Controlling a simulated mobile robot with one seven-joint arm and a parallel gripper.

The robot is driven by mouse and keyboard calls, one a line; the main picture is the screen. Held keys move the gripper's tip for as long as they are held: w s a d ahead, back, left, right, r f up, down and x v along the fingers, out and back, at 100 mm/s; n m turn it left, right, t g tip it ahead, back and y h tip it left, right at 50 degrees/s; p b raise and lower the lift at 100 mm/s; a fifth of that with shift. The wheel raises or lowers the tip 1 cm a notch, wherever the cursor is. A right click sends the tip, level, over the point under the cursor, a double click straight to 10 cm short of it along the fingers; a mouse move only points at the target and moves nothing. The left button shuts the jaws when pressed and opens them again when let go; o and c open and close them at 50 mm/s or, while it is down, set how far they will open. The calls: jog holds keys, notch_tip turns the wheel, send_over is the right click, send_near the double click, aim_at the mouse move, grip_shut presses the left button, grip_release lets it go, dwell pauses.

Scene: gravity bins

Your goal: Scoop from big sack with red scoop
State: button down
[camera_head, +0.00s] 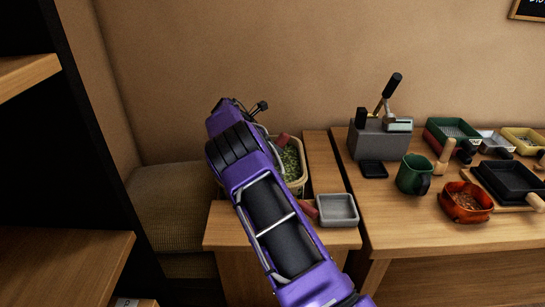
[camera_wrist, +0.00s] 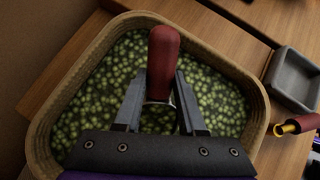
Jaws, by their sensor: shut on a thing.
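A tan woven open-topped container (camera_wrist: 262,110), which looks like the big sack, fills most of the wrist view. It holds many small green pellets (camera_wrist: 95,80). In the head view its rim (camera_head: 304,172) shows to the right of my arm. My gripper (camera_wrist: 160,92) is over the pellets, shut on the red scoop. The scoop's red handle (camera_wrist: 163,55) stands up between and beyond the fingers, with a bit of metal below it. Its red end also shows in the head view (camera_head: 283,139). The scoop's bowl is hidden, so I cannot tell whether it touches or holds pellets.
A grey tray (camera_head: 337,210) sits right of the container, with another red-handled thing (camera_wrist: 292,126) beside it. The right table holds a grey machine (camera_head: 379,142), a green mug (camera_head: 414,174) and an orange-red dish (camera_head: 466,202). Dark shelving (camera_head: 65,150) stands at the left.

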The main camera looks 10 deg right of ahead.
jog(key=shift+r, duration=0.1)
dwell(0.3)
jog(key=shift+r+p, duration=1.1)
jog(key=shift+r, duration=2.95)
